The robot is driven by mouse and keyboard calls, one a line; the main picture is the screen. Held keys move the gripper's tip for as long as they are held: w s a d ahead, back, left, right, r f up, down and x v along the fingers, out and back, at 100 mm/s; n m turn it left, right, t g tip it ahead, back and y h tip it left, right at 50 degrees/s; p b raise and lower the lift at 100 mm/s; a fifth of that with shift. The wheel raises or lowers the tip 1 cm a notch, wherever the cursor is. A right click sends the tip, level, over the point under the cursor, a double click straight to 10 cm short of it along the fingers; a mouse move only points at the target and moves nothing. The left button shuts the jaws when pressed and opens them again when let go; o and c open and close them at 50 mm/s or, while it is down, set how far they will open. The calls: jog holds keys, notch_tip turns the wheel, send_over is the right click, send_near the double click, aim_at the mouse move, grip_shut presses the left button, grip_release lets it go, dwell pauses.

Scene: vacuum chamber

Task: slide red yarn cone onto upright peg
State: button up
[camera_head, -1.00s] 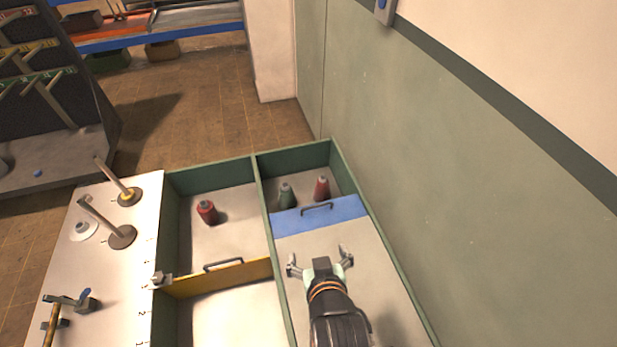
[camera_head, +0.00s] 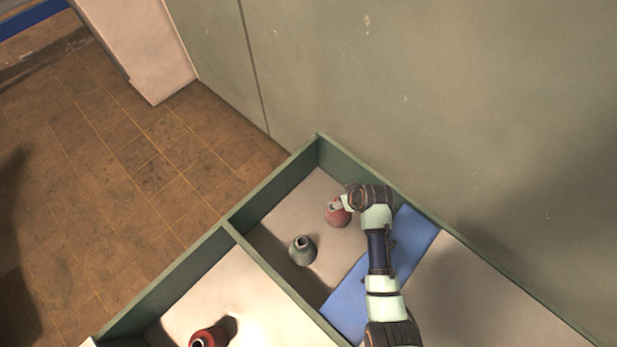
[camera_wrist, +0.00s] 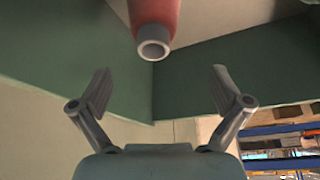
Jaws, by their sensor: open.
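A red yarn cone (camera_head: 338,216) stands in the back compartment of the green-walled bin, beside my gripper (camera_head: 343,203). In the wrist view its grey tip and red body (camera_wrist: 154,30) show at the top, ahead of my open fingers (camera_wrist: 161,75). The fingers are spread apart and nothing is between them. A second red yarn cone (camera_head: 205,338) sits in the left compartment at the bottom edge of the head view. No upright peg is in either current view.
A blue panel (camera_head: 345,302) closes the compartment's front. Green bin walls (camera_head: 275,185) surround it, with the room wall (camera_head: 430,110) close behind on the right. Some bare floor shows between the cones and walls.

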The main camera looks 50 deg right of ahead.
jog(key=shift+s+f, duration=0.1)
jog(key=shift+f, duration=0.15)
jog(key=shift+s+f, duration=0.15)
jog(key=shift+s, duration=0.1)
jog(key=shift+s+d+f+b, duration=0.1)
jog(key=shift+f+b, duration=0.3)
jog(key=shift+f, duration=0.15)
jog(key=shift+s+d+f+b, duration=0.1)
jog(key=shift+f+b, duration=0.25)
jog(key=shift+f, duration=0.15)
jog(key=shift+w+d+f, duration=0.15)
jog(key=shift+w+f, duration=0.15)
jog(key=shift+w, duration=0.1)
jog(key=b+x, duration=0.4)
jog(key=shift+w+d+f, duration=0.1)
jog(key=shift+d+f, duration=0.1)
jog(key=shift+f, duration=0.1)
jog(key=shift+r, duration=0.1)
grip_shut()
jog(key=shift+r, duration=0.15)
